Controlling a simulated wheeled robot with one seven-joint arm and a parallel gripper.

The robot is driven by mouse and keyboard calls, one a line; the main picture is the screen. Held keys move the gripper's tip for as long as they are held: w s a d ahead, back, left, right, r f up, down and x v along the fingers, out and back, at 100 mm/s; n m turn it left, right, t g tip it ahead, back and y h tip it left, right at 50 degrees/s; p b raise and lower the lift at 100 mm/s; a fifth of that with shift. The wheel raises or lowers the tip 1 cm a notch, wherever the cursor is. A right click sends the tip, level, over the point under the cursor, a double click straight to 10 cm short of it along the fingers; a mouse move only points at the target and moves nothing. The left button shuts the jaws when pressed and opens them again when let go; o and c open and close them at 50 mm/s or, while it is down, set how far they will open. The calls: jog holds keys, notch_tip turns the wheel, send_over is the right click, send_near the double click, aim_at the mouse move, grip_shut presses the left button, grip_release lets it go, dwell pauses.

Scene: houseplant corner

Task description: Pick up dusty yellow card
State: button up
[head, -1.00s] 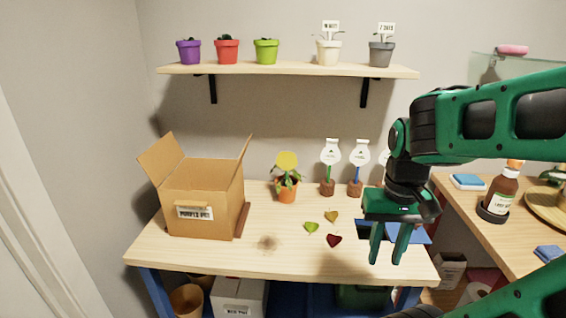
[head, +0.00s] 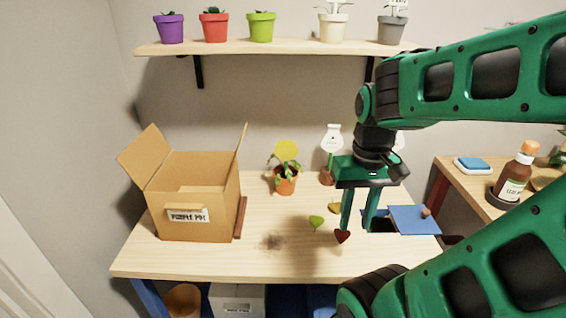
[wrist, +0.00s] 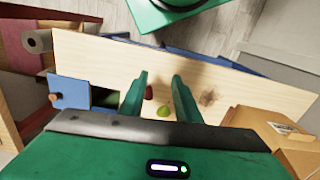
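The dusty yellow card (head: 334,207) lies flat on the wooden table, partly hidden behind my gripper's left finger in the head view. I cannot make it out in the wrist view. My gripper (head: 357,228) points down over the table by the card, fingers apart and nothing between them. It also shows open in the wrist view (wrist: 160,80). A dark red heart-shaped card (head: 342,236) lies nearer, by the fingertips, and a green one (head: 316,222) lies to the left. Both show in the wrist view, the red (wrist: 149,92) and the green (wrist: 163,109).
An open cardboard box (head: 190,195) stands on the table's left. An orange pot with a plant (head: 286,184) stands at the back, near white-tagged markers (head: 332,140). A blue flap (head: 412,219) lies beside an opening at the right.

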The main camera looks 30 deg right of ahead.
aim_at(274, 174)
jog(key=w+d+f+n+y, duration=0.1)
jog(key=w+f+n+y, duration=0.1)
jog(key=w+f+n, duration=0.2)
jog(key=w+d+f+n+t+y, duration=0.1)
jog(key=w+f+n+y, duration=0.2)
jog(key=w, duration=0.8)
jog(key=w+d+f+n+y, duration=0.2)
jog(key=w+f+n+y, duration=0.1)
jog(key=w+f+n, duration=0.2)
jog(key=shift+w, duration=1.15)
jog(key=w+d+t+y, duration=0.1)
jog(key=w+n+t+y, duration=0.1)
jog(key=w+d+n+t+y, duration=0.1)
jog(key=shift+w+d+f, duration=0.15)
jog(key=shift+d+f, duration=0.15)
jog(key=shift+d, duration=0.05)
jog(key=d+t, duration=0.1)
jog(key=w+d+n+t+y, duration=0.1)
jog(key=d+r+n+t+y, duration=0.1)
jog(key=d, duration=0.1)
jog(key=shift+w+r, duration=0.1)
jog(key=shift+w, duration=0.05)
jog(key=shift+w+d+r+n+t+y, duration=0.4)
jog(key=shift+w+d+r+t+y, duration=0.3)
jog(key=shift+w+t, duration=0.4)
jog(key=shift+t, duration=0.4)
jog(key=x, duration=0.8)
jog(key=r+x, duration=0.1)
jog(key=x, duration=0.3)
jog(key=shift+w, duration=0.5)
